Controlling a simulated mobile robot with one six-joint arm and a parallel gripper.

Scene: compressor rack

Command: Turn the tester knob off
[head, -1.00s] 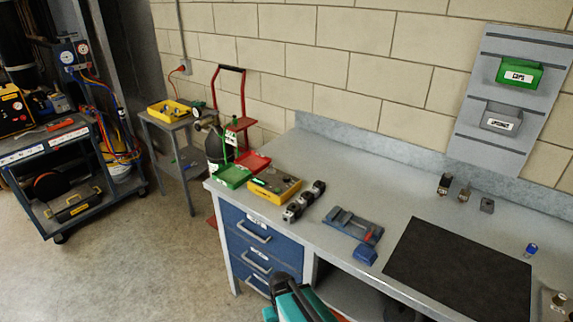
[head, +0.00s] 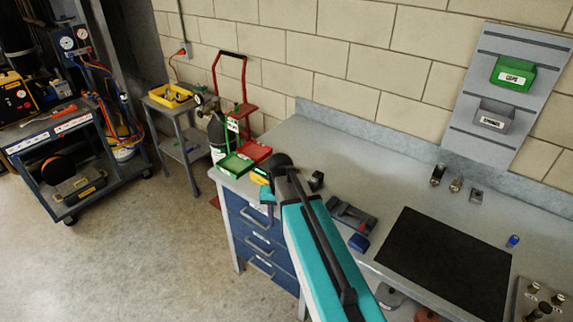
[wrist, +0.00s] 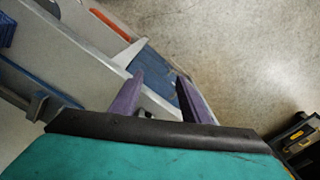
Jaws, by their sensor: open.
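A yellow box, which may be the tester, lies at the left end of the workbench. In the head view only a yellow sliver of it (head: 258,178) shows beside my arm, and no knob can be made out. My arm reaches over the bench's left end, and its wrist hides most of the box. In the wrist view my gripper (wrist: 160,76) is open, its two purple fingers apart with nothing between them. Beyond the fingers are blue drawer fronts and floor. No knob shows there.
Green (head: 236,164) and red (head: 257,151) trays sit at the bench's left corner. A blue-grey vise-like tool (head: 350,217) and a black mat (head: 447,262) lie to the right. A cart (head: 62,150) and small side table (head: 178,118) stand left. Floor between is clear.

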